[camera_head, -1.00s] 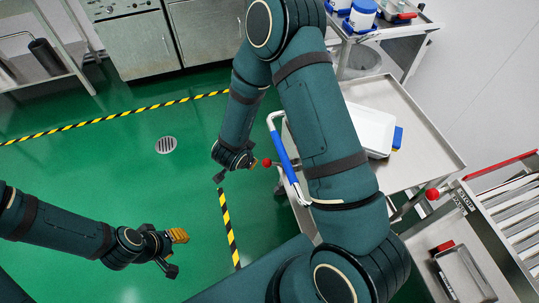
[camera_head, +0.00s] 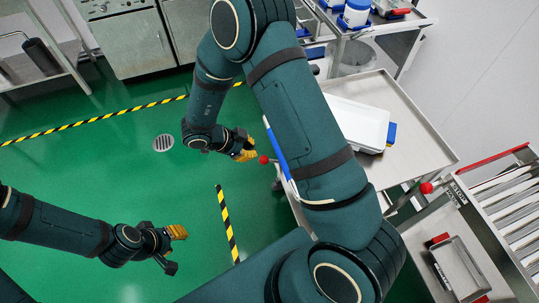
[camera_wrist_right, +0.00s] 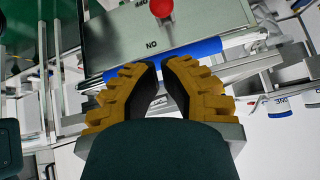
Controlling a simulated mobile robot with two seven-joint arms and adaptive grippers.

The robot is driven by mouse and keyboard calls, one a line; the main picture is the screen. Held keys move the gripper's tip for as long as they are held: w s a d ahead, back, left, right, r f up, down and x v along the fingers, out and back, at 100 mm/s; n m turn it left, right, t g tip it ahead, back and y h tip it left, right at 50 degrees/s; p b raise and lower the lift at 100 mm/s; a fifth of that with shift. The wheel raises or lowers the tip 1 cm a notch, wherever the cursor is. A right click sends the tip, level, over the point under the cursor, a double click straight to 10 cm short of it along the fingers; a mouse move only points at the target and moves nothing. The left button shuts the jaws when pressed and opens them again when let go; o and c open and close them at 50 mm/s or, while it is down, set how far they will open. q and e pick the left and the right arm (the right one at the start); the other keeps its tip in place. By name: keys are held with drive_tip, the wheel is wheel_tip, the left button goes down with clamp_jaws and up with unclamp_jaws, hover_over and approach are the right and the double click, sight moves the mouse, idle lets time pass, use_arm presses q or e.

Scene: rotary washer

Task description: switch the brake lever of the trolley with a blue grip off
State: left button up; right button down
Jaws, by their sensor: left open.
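The trolley (camera_head: 419,130) has a blue grip (camera_head: 277,150) along its left side, partly behind my right arm. A red ball knob (camera_head: 263,160) of its brake lever stands out left of the grip. In the right wrist view the red knob (camera_wrist_right: 161,7) is at the top edge, over a plate lettered "ON" upside down, with the blue grip (camera_wrist_right: 200,47) below. My right gripper (camera_head: 250,151) is just left of the knob, apart from it. Its yellow fingers (camera_wrist_right: 160,64) look closed together with nothing between them. My left gripper (camera_head: 178,251) is open and empty over the floor.
A white tray (camera_head: 357,125) sits on the blue-grip trolley. Green floor (camera_head: 100,180) is clear on the left.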

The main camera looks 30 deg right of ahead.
sight(271, 161)
drive_tip(key=shift+d+f, duration=0.1)
drive_tip(key=shift+f, duration=0.05)
